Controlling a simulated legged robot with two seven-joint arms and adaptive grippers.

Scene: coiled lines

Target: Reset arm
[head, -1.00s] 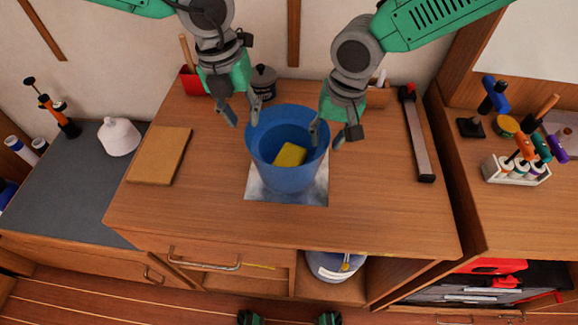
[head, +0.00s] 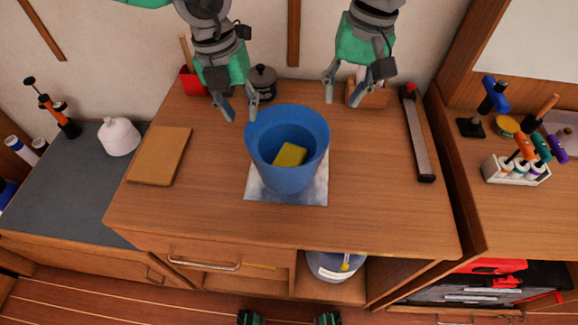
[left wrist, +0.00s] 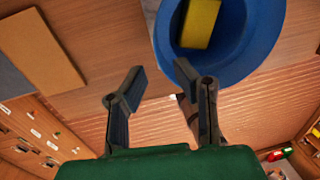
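A blue bucket (head: 287,150) stands upright on a pale square sheet (head: 312,192) on the wooden workbench. A yellow sponge-like block (head: 290,154) lies inside it; the bucket (left wrist: 228,60) and block (left wrist: 199,22) also show in the left wrist view. My left gripper (head: 240,112) is open and empty, just left of and above the bucket's rim. It also shows in the left wrist view (left wrist: 157,82), with its two fingers apart. My right gripper (head: 344,100) is open and empty, raised behind and to the right of the bucket, clear of it.
A brown board (head: 160,156) lies at the bench's left. A dark lidded pot (head: 263,82) and a red container (head: 192,80) stand at the back, near my left gripper. A long grey-black tool (head: 418,135) lies at the right. The bench front is clear.

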